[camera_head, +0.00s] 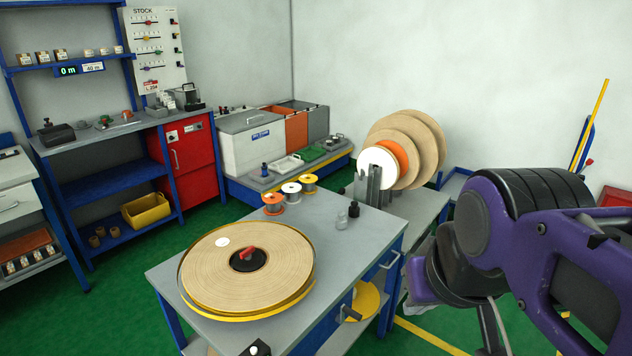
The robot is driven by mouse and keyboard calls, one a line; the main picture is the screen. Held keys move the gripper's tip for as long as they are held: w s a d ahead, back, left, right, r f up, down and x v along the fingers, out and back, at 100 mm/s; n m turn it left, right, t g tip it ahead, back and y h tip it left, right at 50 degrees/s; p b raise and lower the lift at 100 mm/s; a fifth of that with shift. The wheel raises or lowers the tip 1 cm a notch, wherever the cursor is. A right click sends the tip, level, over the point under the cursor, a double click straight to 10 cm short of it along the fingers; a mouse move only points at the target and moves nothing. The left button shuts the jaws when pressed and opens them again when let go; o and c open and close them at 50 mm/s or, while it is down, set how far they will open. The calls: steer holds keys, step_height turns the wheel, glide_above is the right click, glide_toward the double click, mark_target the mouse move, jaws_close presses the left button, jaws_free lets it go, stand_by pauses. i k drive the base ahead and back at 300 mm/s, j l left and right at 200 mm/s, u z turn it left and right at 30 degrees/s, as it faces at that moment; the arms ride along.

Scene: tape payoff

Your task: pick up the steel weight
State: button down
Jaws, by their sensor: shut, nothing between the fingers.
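I cannot single out the steel weight with certainty. A small pale grey, shiny cylinder (342,219) stands near the back right edge of the grey table, and it may be the weight. A small black bottle-like piece (354,209) stands close behind it. My purple and black arm fills the right side of the head view, in front of and to the right of the table. The fingers of my gripper do not show; the arm's end is hidden or below the frame.
Upright discs (425,140) stand behind. A shelved workbench (110,130) is at left. Green floor lies open between.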

mark_target(341, 221)
steer(key=u, duration=0.5)
steer(key=i+l+u, duration=0.15)
steer(key=l+u, duration=0.2)
steer(key=i+l+u, duration=0.15)
steer(key=l+u, duration=0.2)
steer(key=i+l+u, duration=0.2)
steer(key=l, duration=0.65)
steer(key=l+u, duration=0.2)
steer(key=l, duration=0.65)
